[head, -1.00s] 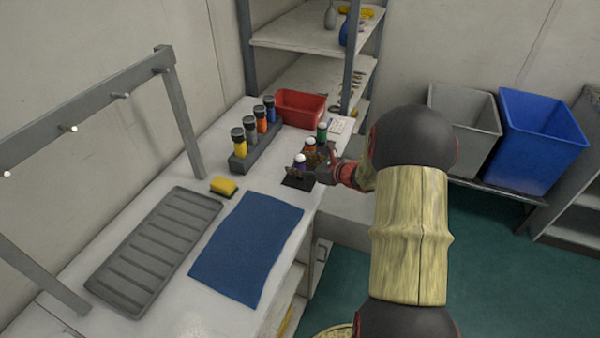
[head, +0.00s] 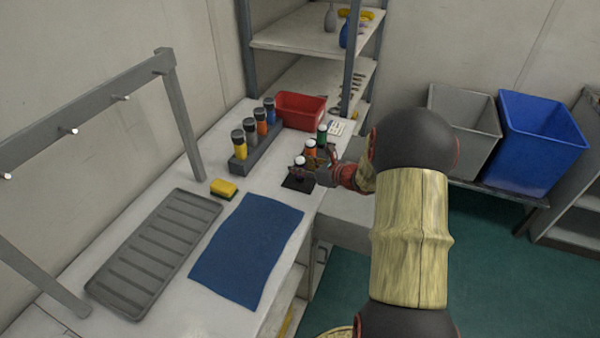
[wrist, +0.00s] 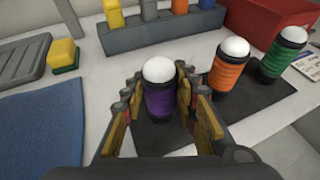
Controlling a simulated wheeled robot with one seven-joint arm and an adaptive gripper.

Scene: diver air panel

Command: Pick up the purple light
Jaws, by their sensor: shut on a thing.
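The purple light (wrist: 158,98) is a short cylinder with a white dome top and a purple ribbed body. It stands upright on a dark mat (head: 291,184) at the counter's right edge. My gripper (wrist: 158,106) has a finger on each side of it and is shut on it. In the head view the gripper (head: 302,172) comes in from the right and hides much of the purple light's body; its white top (head: 300,160) shows.
An orange light (wrist: 227,75) and a green light (wrist: 282,55) stand close on the right in the wrist view. Behind are a grey rack (head: 255,145) of several colored cylinders and a red bin (head: 300,110). A blue cloth (head: 246,250), sponge (head: 223,187) and grey tray (head: 155,255) lie nearer.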

